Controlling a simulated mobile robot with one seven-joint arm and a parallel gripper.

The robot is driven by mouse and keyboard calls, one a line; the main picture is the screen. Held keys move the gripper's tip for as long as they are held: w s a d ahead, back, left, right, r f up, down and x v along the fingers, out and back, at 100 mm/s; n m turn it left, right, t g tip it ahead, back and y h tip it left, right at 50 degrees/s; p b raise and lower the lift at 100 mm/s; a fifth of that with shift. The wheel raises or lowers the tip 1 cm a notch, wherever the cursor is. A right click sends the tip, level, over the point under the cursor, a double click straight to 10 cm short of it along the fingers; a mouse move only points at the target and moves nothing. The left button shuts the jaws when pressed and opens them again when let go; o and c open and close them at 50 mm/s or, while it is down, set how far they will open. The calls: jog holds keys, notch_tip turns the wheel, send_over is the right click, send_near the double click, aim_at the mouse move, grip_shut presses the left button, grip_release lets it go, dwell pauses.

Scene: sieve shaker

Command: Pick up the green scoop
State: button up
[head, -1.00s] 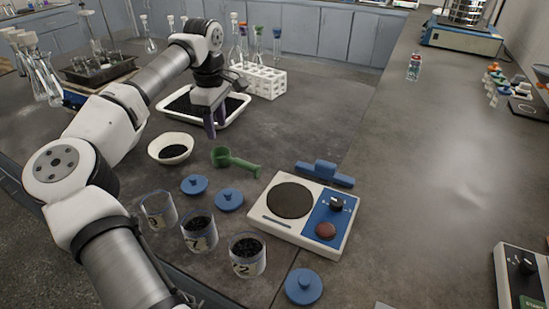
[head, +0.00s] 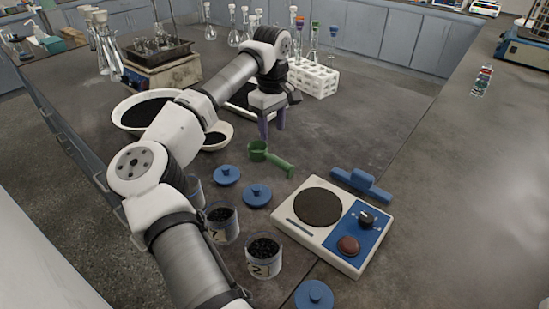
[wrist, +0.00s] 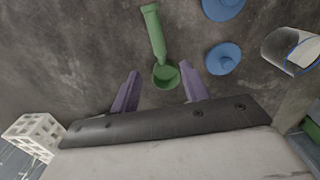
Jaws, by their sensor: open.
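The green scoop (head: 262,153) lies on the dark bench, its round cup toward my gripper and its handle pointing to the lower right in the head view. In the wrist view the scoop (wrist: 158,45) has its handle pointing up and its cup near the gap between my fingers. My gripper (head: 272,133) is open, with two purple fingers pointing down, just behind the cup in the head view. In the wrist view my gripper (wrist: 160,84) has the cup between and slightly beyond its fingertips. Nothing is held.
Two blue lids (head: 257,194) lie near the scoop. Labelled beakers of black grains (head: 264,258) stand in front. A white bowl (head: 228,131) and white rack (head: 314,79) stand nearby.

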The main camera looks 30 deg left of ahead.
send_over(273, 155)
notch_tip(273, 155, down, 5)
jog(key=shift+s+r, duration=0.1)
jog(key=shift+r, duration=0.1)
jog(key=shift+a+f+p, duration=0.2)
jog(key=shift+f+p, duration=0.25)
jog(key=shift+f, duration=0.85)
jog(key=shift+a+f+p, duration=0.2)
jog(key=shift+f+p, duration=0.25)
jog(key=shift+f, duration=0.85)
grip_shut()
notch_tip(273, 155, up, 20)
jog(key=b, duration=0.1)
jog(key=shift+b, duration=0.35)
